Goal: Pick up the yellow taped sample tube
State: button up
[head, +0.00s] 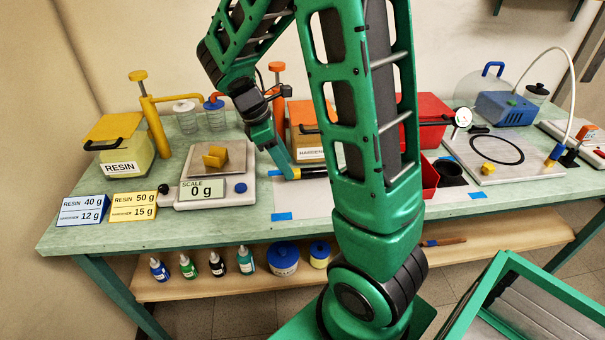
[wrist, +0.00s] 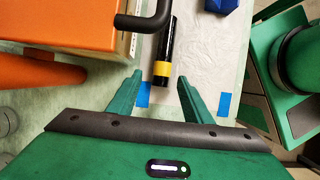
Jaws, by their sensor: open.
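The sample tube (wrist: 166,45) is a black cylinder with a yellow tape band near its closer end. In the wrist view it lies on a pale sheet, just beyond and between my fingertips. My gripper (wrist: 160,82) is open and empty, one finger on each side of the tube's line. In the head view my gripper (head: 289,173) is low over the table beside the orange hardener container, and a dark part of the tube (head: 314,171) shows by it. My arm hides much of the area to its right.
The orange hardener container (head: 306,139) stands close on the left of the tube in the wrist view, its black handle (wrist: 150,18) reaching near the tube. The scale (head: 215,175) reads 0 g. A red bin (head: 430,178) and black cup (head: 452,172) stand right of my arm.

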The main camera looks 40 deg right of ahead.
jog(key=shift+x, duration=1.3)
jog(key=c, duration=1.1)
jog(key=shift+r, duration=0.1)
jog(key=shift+c, duration=0.2)
